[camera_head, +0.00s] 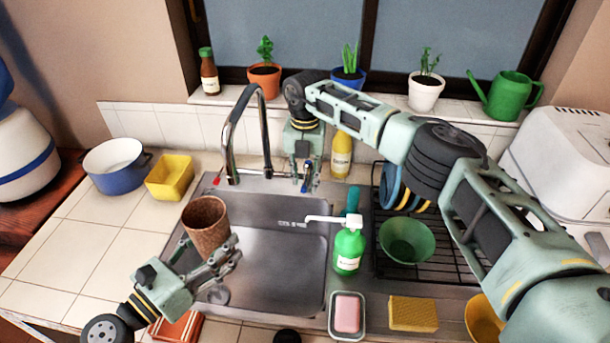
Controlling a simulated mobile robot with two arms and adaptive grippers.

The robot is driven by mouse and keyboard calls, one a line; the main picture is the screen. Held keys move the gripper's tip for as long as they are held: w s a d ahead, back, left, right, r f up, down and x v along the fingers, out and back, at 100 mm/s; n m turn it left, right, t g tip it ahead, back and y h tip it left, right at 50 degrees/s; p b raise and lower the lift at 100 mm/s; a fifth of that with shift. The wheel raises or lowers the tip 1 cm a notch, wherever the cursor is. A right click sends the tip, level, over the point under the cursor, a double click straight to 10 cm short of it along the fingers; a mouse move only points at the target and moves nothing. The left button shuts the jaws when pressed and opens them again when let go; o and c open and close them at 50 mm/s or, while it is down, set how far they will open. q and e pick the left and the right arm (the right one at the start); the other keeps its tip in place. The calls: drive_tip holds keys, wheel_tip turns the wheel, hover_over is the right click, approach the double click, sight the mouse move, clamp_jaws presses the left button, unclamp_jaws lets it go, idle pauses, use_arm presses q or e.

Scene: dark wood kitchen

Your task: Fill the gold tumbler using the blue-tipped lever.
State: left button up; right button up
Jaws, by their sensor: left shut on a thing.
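The tumbler (204,222), brownish copper-gold and speckled, is held by my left gripper (228,252) over the left side of the sink. It is close to upright, with its open top showing; its contents cannot be made out. The tap (238,110) arches behind the tumbler. A red-tipped lever (216,182) is at the tap's left. The blue-tipped lever (306,171) is to its right, partly hidden by my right gripper (306,186). That gripper points down with its fingers apart around the blue tip; contact cannot be told. No water stream is visible.
The sink basin (285,265) is otherwise clear. A dish rack (445,262) holds a green bowl. A yellow bottle (341,158) stands near my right gripper.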

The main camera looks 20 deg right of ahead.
clamp_jaws()
idle(0.6)
